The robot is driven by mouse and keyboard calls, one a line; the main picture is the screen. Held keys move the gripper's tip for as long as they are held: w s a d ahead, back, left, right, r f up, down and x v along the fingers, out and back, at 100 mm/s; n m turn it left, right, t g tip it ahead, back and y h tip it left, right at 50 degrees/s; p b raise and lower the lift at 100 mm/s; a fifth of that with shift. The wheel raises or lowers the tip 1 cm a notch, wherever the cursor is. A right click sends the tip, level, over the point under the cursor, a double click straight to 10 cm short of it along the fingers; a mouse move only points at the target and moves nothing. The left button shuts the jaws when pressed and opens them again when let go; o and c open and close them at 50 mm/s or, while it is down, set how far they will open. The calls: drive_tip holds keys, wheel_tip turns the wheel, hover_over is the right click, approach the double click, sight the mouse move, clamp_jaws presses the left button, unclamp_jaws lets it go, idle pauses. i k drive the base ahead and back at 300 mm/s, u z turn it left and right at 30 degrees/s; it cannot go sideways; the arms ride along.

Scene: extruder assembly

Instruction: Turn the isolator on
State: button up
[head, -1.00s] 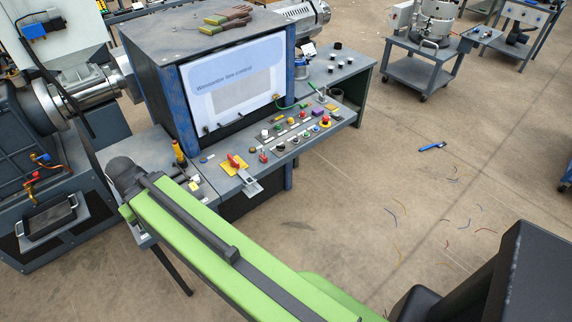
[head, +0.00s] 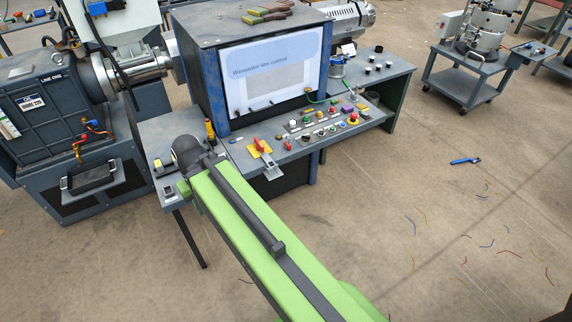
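The isolator is a red rotary handle on a yellow plate (head: 259,147), at the left front of the control desk (head: 240,158). The red handle stands out from the plate; I cannot tell whether it is in the on or off position. A light grey metal plate (head: 272,170) sticks out just in front of it over the desk edge. My green arm reaches up from the bottom of the picture, and its dark joint is left of the isolator, by the desk's left end. My gripper is not in view.
Several coloured buttons and a red emergency stop on yellow (head: 352,119) lie right of the isolator. A screen (head: 268,75) stands behind. A yellow-and-black upright part (head: 210,129) stands left. Floor in front is open, with scattered wires and a blue tool (head: 465,160).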

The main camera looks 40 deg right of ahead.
sight(266, 157)
drive_tip(key=u, duration=0.1)
drive_tip(key=k, duration=0.3)
drive_tip(key=z, duration=0.85)
drive_tip(key=i, duration=1)
drive_tip(key=u, duration=1.75)
drive_tip(key=i, duration=0.3)
drive_tip(key=u, duration=0.4)
drive_tip(key=k, duration=0.9)
drive_tip(key=u, duration=0.1)
